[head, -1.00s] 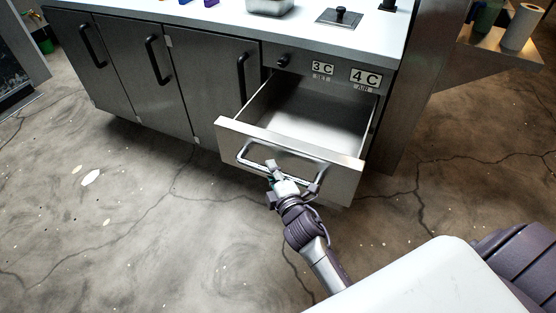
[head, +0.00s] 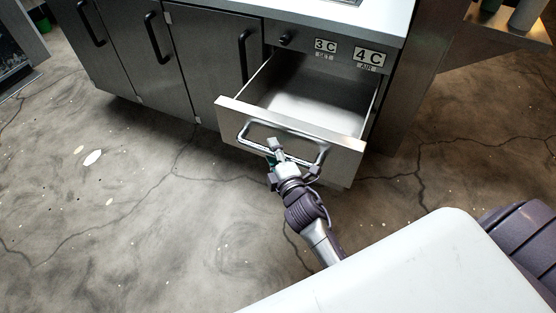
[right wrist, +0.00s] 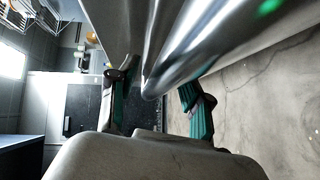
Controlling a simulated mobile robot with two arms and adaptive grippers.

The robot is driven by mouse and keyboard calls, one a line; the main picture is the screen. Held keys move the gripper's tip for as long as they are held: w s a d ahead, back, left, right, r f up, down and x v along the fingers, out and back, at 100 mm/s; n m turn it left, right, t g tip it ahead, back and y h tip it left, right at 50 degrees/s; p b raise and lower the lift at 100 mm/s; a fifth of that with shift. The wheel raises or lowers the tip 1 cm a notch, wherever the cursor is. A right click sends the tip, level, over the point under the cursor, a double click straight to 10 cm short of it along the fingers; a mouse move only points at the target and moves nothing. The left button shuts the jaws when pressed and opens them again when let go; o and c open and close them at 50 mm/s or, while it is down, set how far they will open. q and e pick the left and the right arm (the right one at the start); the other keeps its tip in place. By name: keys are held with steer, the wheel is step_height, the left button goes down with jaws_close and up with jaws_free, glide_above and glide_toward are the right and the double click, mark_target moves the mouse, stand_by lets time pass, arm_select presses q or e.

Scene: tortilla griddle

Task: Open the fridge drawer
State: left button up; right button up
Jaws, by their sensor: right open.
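The fridge drawer (head: 290,143) stands pulled out from the steel counter in the head view, and its inside looks empty. Its bar handle (head: 257,126) runs across the front face. My right gripper (head: 275,150) is at the handle, just in front of the drawer face. In the right wrist view the handle (right wrist: 205,40) is a large shiny bar, with the open fingers of my right gripper (right wrist: 155,100) either side of its near end. I cannot tell whether they touch it. My left gripper is not in view.
Closed cabinet doors (head: 205,70) with black handles stand left of the drawer. Signs reading 3C and 4C (head: 368,57) are above it. A side shelf (head: 500,28) holds objects at the upper right. Cracked concrete floor (head: 130,220) lies clear in front.

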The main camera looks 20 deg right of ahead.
steer(key=s+r, duration=0.1)
steer(key=s, duration=1)
steer(key=shift+s+a+r, duration=0.25)
steer(key=shift+a+r, duration=0.05)
steer(key=shift+a, duration=0.1)
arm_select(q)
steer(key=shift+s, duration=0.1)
